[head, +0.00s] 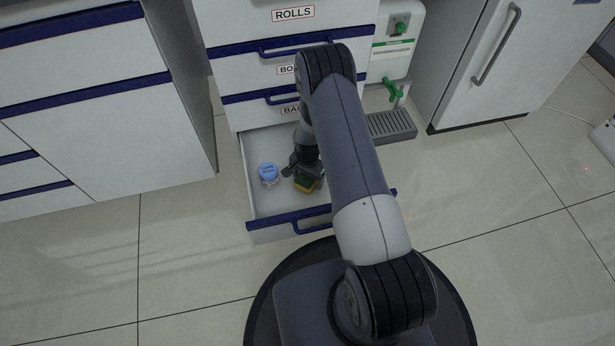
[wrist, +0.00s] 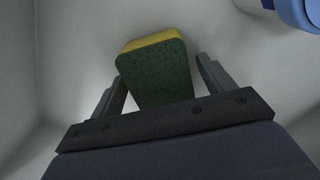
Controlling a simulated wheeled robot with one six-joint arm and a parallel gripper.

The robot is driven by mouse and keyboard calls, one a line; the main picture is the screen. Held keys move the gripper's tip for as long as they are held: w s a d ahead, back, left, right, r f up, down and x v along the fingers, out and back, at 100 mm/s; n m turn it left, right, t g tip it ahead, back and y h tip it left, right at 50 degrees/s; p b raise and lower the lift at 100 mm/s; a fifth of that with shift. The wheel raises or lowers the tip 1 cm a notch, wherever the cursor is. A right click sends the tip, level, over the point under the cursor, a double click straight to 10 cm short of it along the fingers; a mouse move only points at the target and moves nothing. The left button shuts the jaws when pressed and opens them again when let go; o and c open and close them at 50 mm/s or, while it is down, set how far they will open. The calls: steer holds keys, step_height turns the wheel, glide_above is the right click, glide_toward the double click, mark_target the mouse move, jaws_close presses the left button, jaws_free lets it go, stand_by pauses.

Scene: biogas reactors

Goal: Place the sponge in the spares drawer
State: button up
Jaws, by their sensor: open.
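The sponge (head: 307,184), yellow with a dark green side, is inside the pulled-out bottom drawer (head: 262,237). My gripper (head: 304,172) reaches down into this drawer and partly covers the sponge. In the wrist view, the sponge (wrist: 155,78) stands between the two spread fingers of my gripper (wrist: 158,85). A gap shows at the right finger and a narrower one at the left, so the jaws are open. Whether the sponge rests fully on the drawer floor is hard to tell. The label on the open drawer's front is not visible.
A jar with a blue lid (head: 268,174) stands in the drawer left of the sponge; its blue part (wrist: 298,12) shows at the wrist view's top right. Closed drawers, one labelled ROLLS (head: 293,14), rise above. A drip grate (head: 391,126) is to the right.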

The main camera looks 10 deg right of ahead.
step_height(320, 180, up, 12)
steer(key=p, duration=0.4)
steer(key=shift+p, duration=0.35)
